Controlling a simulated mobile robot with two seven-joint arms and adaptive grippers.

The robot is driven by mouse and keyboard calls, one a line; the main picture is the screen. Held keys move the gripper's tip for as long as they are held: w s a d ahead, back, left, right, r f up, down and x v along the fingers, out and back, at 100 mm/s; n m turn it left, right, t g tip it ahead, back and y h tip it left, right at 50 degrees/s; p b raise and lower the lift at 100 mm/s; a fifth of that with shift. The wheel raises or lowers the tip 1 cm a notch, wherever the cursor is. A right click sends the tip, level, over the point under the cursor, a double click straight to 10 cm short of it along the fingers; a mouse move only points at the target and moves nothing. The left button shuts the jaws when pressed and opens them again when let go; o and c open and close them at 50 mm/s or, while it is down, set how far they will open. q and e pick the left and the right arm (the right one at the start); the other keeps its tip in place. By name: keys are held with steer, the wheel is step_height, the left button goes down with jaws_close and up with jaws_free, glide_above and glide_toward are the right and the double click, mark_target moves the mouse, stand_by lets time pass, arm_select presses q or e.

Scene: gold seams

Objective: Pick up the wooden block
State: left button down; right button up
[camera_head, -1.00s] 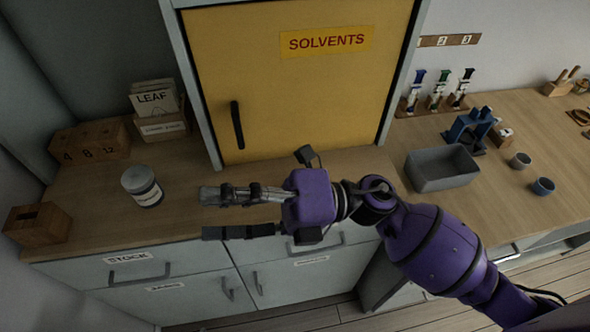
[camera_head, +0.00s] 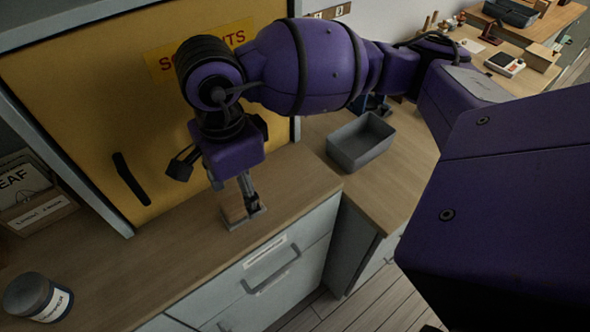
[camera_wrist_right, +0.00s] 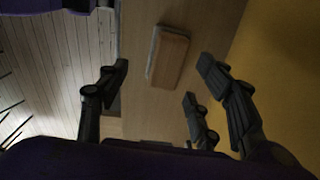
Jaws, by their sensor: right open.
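The wooden block (camera_head: 233,213) lies on the wooden counter in front of the yellow cabinet, partly hidden behind my right gripper's fingers in the head view. In the right wrist view the block (camera_wrist_right: 172,60) is a small brown rectangle with a grey edge along one side. My right gripper (camera_head: 250,208) points down over the counter at the block. It is open and empty; its dark fingers (camera_wrist_right: 162,82) show on both sides of the block's line, with the block ahead of the tips. I cannot tell the exact height above it. My left gripper is not in view.
The yellow solvents cabinet (camera_head: 80,110) stands close behind the gripper. A grey bin (camera_head: 361,142) is on the counter to the right. A labelled jar (camera_head: 38,298) and a card box (camera_head: 38,212) are to the left. The counter between jar and block is clear.

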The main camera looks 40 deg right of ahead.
mark_target(239, 201)
steer(key=f, duration=0.5)
steer(key=shift+w+a+f, duration=0.15)
steer(key=shift+w+a, duration=0.05)
steer(key=shift+w, duration=0.15)
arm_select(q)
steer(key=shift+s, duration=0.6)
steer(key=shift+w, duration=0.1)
arm_select(e)
steer(key=shift+c, duration=0.5)
steer(key=c, duration=1)
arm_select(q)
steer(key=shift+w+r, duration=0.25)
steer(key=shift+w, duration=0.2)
arm_select(e)
steer(key=shift+c, duration=0.2)
